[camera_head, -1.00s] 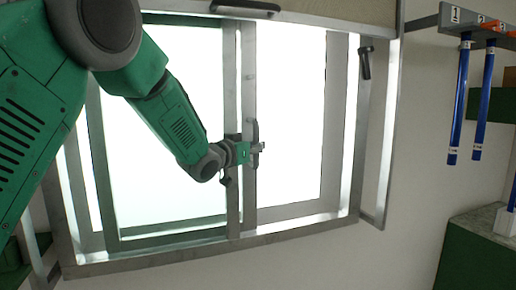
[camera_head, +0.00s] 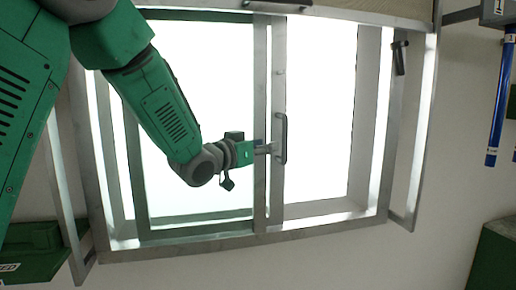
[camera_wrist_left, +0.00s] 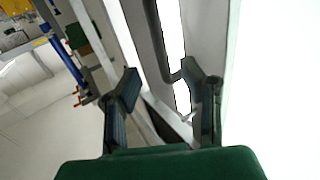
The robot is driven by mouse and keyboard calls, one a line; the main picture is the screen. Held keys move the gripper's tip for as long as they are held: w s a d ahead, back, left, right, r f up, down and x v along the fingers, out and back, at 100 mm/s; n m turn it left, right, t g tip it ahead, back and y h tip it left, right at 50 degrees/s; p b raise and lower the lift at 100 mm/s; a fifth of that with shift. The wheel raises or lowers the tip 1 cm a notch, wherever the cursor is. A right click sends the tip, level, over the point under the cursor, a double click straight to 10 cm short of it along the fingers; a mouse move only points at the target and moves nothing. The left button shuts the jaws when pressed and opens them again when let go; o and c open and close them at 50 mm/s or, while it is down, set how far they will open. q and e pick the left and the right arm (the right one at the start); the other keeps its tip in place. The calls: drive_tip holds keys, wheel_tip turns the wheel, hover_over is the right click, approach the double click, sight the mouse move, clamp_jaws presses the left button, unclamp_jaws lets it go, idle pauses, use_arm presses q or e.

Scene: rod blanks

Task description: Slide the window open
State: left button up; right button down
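The window (camera_head: 262,220) has a grey metal frame and bright panes, with two upright bars close together near the middle. A dark vertical handle (camera_head: 283,138) sits on the right one of these bars; it also shows in the left wrist view (camera_wrist_left: 154,40). My left gripper (camera_head: 270,148) is at the bars, just left of the handle in the head view. In the left wrist view its two dark fingers (camera_wrist_left: 163,80) are spread apart, with the handle's lower end near the right fingertip. Contact cannot be told. My right gripper is not in view.
A second dark handle (camera_head: 400,58) is on the frame's right side. A blue rod (camera_head: 499,105) hangs from a rack (camera_head: 497,12) at the upper right. Green boxes stand at the lower left (camera_head: 35,250) and lower right (camera_head: 493,258).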

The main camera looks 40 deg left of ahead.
use_arm(q)
drive_tip(key=s, duration=0.2)
drive_tip(key=shift+s+a, duration=0.25)
drive_tip(key=shift+s, duration=0.15)
drive_tip(key=shift+f, duration=0.15)
